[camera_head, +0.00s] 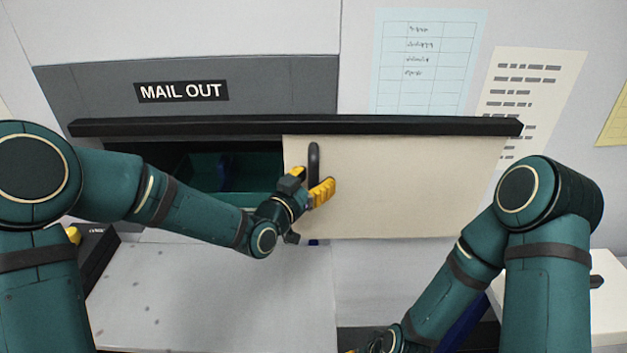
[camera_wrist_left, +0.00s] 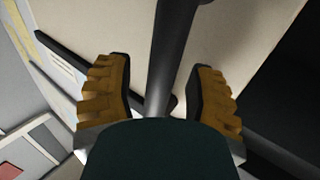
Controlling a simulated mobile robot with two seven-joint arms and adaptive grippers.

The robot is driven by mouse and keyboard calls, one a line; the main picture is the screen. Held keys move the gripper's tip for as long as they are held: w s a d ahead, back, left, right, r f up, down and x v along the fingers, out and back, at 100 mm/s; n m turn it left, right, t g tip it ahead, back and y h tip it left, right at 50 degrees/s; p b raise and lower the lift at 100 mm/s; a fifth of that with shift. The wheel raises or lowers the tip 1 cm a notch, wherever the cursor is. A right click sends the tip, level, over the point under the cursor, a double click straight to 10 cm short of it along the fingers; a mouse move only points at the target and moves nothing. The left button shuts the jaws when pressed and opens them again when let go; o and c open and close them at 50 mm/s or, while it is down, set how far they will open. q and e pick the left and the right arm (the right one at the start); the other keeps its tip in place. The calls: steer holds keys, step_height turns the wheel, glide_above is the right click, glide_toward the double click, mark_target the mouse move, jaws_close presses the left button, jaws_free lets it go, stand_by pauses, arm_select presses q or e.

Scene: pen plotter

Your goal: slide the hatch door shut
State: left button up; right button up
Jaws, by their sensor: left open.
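The hatch door (camera_head: 410,190) is a flat cream panel under a long black rail (camera_head: 300,126). It stands to the right, and the left part of the dark hatch opening (camera_head: 215,170) is uncovered. A black upright bar handle (camera_head: 314,160) is near the door's left edge. My left gripper (camera_head: 322,188) is open at the handle's lower part. In the left wrist view the handle (camera_wrist_left: 172,60) runs between the two spread yellow-padded fingers (camera_wrist_left: 163,95), with gaps on both sides. My right gripper (camera_head: 352,351) is mostly cut off at the bottom edge.
A "MAIL OUT" sign (camera_head: 182,91) is on the grey panel above the rail. Green bins (camera_head: 250,172) show inside the opening. A pale counter (camera_head: 210,290) lies below. Papers (camera_head: 428,60) hang on the wall. A white surface (camera_head: 608,285) is at the right.

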arm_select(q)
jaws_close()
steer(key=a+p, duration=0.4)
steer(key=a, duration=4.2)
steer(key=shift+a+p, duration=0.2)
steer(key=shift+p, duration=0.15)
steer(key=shift+r, duration=0.15)
steer(key=shift+c, duration=2.1)
jaws_free()
steer(key=o, duration=0.4)
steer(key=shift+a, duration=0.1)
